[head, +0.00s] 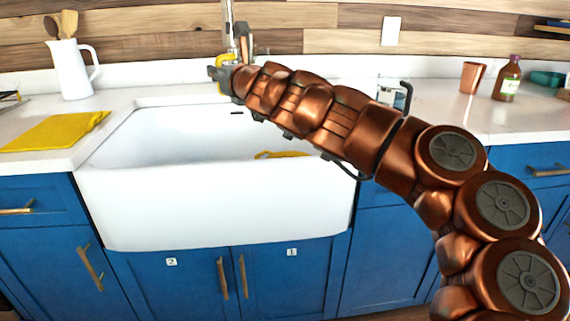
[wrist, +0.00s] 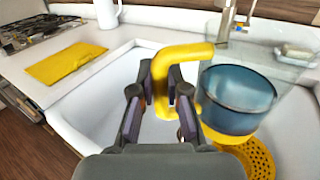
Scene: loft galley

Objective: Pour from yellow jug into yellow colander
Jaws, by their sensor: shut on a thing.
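The yellow jug has a yellow handle (wrist: 188,58) and a see-through blue body (wrist: 237,100) with a yellow base. My gripper (wrist: 163,100) is shut on the handle and holds the jug up over the sink, roughly upright. In the head view my gripper (head: 222,75) is at the far side of the sink, and only a bit of yellow jug (head: 228,57) shows there. The yellow colander (wrist: 258,158) is low in the sink, below the jug and partly hidden by it. I cannot tell what the jug contains.
The white sink (head: 215,205) has a faucet (wrist: 228,18) at its back, close to the jug. A copper cup (head: 472,78) and brown bottle (head: 508,80) stand right.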

